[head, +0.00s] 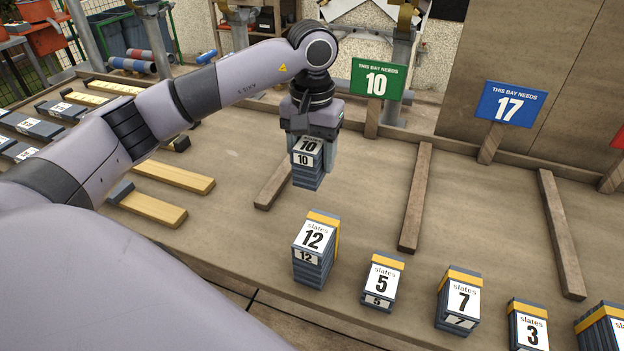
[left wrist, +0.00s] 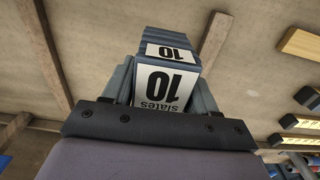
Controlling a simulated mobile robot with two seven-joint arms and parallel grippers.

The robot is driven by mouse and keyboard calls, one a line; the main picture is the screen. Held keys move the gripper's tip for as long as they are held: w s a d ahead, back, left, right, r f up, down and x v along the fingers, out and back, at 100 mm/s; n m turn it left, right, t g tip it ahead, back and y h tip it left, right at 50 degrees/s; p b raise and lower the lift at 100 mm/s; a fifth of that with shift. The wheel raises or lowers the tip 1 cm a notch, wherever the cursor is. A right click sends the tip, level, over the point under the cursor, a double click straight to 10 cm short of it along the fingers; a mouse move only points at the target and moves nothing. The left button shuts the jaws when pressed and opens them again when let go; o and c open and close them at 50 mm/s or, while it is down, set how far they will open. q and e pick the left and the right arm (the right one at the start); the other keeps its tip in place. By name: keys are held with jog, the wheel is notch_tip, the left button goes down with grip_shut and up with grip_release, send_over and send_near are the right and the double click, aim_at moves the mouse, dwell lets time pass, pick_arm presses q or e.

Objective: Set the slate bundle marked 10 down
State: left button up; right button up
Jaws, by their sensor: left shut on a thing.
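The slate bundle marked 10 (head: 306,172) is a dark blue-grey stack with a white label. My left gripper (head: 314,150) is shut on it. The bundle hangs upright over the board, left of the green sign. In the left wrist view, the bundle (left wrist: 165,85) sits between the two fingers, its label upside down. The green sign reading "This bay needs 10" (head: 379,79) stands on a post behind the bay. Whether the bundle touches the board is hard to tell; it looks raised. My right gripper is not in view.
Bundles marked 12 (head: 314,250), 5 (head: 382,280), 7 (head: 459,299) and 3 (head: 528,325) stand along the front. Wooden battens (head: 416,198) divide the bays. A blue sign reading 17 (head: 510,103) stands to the right. The board between the battens is clear.

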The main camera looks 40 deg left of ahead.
pick_arm(q)
notch_tip(320, 180, down, 6)
jog(key=shift+r, duration=0.1)
dwell(0.4)
jog(key=shift+f, duration=0.25)
jog(key=o, duration=1.4)
jog(key=shift+r, duration=0.15)
jog(key=shift+r, duration=0.3)
notch_tip(320, 180, up, 12)
jog(key=shift+f, duration=0.25)
